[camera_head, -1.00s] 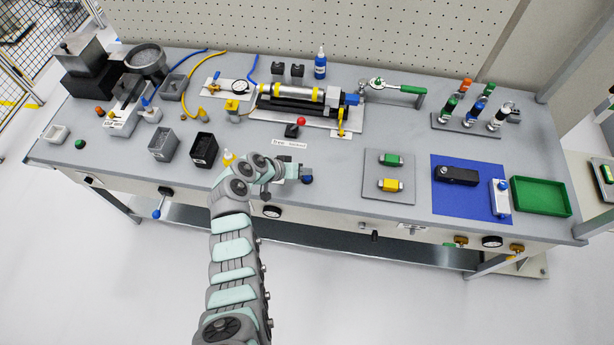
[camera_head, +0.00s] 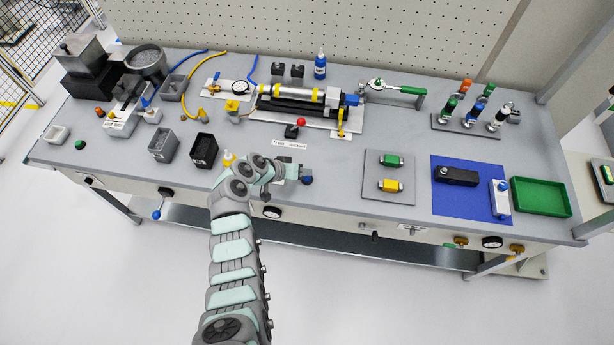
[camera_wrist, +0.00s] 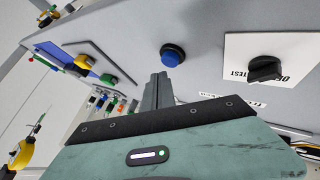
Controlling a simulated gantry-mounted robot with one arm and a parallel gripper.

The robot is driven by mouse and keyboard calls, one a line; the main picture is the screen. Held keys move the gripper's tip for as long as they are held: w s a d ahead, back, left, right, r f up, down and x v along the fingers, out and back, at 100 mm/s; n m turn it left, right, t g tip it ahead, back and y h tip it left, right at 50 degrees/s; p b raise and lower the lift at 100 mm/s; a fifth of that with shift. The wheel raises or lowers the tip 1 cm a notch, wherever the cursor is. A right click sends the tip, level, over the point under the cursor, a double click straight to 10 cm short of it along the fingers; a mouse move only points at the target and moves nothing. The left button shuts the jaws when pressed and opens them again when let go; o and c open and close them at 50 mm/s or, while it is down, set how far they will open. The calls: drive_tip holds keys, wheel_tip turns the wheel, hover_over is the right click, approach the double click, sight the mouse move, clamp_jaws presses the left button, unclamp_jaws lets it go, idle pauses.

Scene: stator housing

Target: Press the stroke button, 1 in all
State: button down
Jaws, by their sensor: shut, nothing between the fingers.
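A round blue push button (camera_wrist: 172,55) with a dark collar sits on the grey surface in the wrist view, a little beyond my gripper's fingertips. I cannot read a label that names it as the stroke button. In the head view a blue button (camera_head: 307,180) shows at the bench's front edge, just right of my gripper (camera_head: 290,170). My gripper (camera_wrist: 160,78) is shut and empty, its fingers pointing toward the button with a visible gap. In the head view the fingertips are small and partly hidden by my wrist.
A white plate with a black rotary knob (camera_wrist: 265,69), marked with "TEST", is right of the button in the wrist view. A grey board with green and yellow parts (camera_head: 371,190) lies to the right. Black (camera_head: 203,152) and grey bins stand left of my wrist.

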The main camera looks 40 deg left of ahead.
sight(305, 178)
idle(0.7)
drive_tip(key=shift+f+b, duration=0.45)
drive_tip(key=shift+b, duration=0.2)
drive_tip(key=shift+f+b, duration=0.5)
drive_tip(key=shift+b, duration=0.05)
idle(0.4)
drive_tip(key=shift+r, duration=0.15)
idle(0.3)
drive_tip(key=shift+r+p, duration=0.4)
drive_tip(key=shift+r, duration=0.4)
drive_tip(key=shift+r+p, duration=1.35)
drive_tip(key=shift+r, duration=1.2)
drive_tip(key=shift+w, duration=0.1)
